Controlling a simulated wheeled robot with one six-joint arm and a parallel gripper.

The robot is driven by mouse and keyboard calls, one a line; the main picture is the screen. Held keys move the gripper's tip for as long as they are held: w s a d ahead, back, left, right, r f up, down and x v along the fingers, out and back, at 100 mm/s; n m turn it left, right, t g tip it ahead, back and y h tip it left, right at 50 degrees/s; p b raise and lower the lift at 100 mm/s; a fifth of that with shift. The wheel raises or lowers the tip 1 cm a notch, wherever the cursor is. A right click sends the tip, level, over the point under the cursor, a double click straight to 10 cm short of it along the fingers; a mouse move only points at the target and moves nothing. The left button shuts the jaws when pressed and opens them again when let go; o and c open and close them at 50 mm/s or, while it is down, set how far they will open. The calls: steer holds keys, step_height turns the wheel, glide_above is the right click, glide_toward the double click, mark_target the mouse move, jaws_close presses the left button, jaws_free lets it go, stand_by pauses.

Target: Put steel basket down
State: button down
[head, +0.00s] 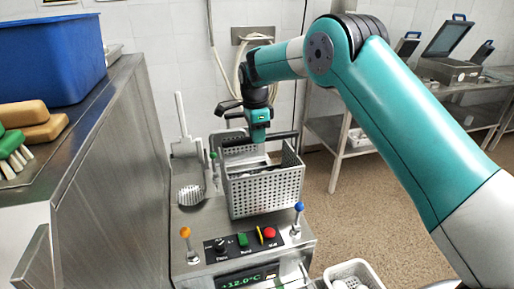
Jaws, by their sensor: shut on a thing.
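The steel basket (262,192) is a perforated box with dark handle bars across its top, in the middle of the head view. It hangs or stands over the steel machine (212,222); I cannot tell whether its bottom touches anything. My gripper (258,138) points down at the top of the basket and is shut on its handle. The fingertips are partly hidden by the basket's rim. A pale thing shows inside the basket, too small to make out.
A control panel with knobs and buttons (269,233) is at the machine's front, with orange (185,233) and blue (299,207) ball levers. A perforated skimmer (190,194) is left of the basket. A steel wall (115,180) rises left.

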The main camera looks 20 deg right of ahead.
steer(key=shift+f+p, duration=0.7)
steer(key=shift+f, duration=2.1)
steer(key=shift+f, duration=0.1)
steer(key=c, duration=1)
jaws_free()
